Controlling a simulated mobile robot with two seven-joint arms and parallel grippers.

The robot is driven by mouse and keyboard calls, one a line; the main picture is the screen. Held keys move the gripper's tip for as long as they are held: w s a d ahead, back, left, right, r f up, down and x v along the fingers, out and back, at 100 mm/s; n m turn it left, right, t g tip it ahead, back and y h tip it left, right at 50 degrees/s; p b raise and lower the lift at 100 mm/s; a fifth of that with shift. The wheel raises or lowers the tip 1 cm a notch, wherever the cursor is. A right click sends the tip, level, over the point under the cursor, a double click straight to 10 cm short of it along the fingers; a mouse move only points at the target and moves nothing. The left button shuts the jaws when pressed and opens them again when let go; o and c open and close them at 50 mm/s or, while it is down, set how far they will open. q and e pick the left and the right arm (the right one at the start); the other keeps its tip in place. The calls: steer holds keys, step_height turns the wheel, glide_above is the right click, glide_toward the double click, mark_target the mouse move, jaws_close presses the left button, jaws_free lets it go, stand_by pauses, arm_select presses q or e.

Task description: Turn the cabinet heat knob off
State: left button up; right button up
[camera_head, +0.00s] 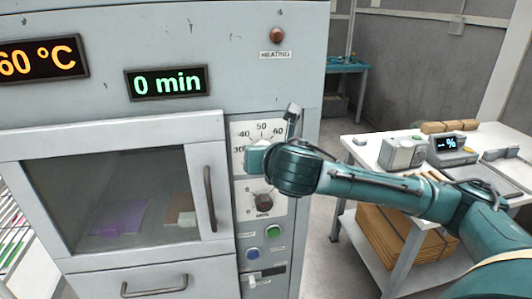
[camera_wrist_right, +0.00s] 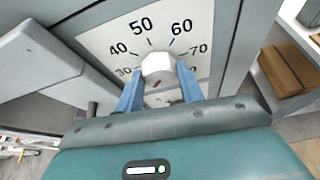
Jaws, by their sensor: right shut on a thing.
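The heat knob (camera_wrist_right: 158,67) is a pale round knob on a white dial plate (camera_wrist_right: 200,25) marked from 30 through 40, 50, 60 and 70. A small red mark shows at its lower side in the right wrist view. My right gripper (camera_wrist_right: 160,74) has its blue fingers on both sides of the knob and is shut on it. In the head view my right gripper (camera_head: 262,156) covers the knob and the lower part of the dial plate (camera_head: 262,130). The cabinet (camera_head: 120,20) display (camera_head: 40,58) reads 60 °C. My left gripper is not in view.
Below the dial are a dark timer knob (camera_head: 263,200), a green button (camera_head: 274,231) and a blue button (camera_head: 253,254). A cabinet door handle (camera_head: 210,198) stands out to the left. A white table (camera_head: 375,150) with devices stands on the right.

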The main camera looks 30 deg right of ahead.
steer(key=o, duration=1)
arm_select(q)
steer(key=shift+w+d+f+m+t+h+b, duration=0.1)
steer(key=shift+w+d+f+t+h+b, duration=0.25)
steer(key=shift+b, duration=1.25)
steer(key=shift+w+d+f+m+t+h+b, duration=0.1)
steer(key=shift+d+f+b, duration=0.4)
steer(key=shift+b, duration=1.1)
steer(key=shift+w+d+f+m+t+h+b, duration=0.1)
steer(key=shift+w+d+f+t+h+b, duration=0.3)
steer(key=shift+b, duration=1.2)
arm_select(e)
steer(key=v, duration=1.3)
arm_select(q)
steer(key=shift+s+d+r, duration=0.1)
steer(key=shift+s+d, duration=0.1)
arm_select(e)
steer(key=shift+s, duration=0.1)
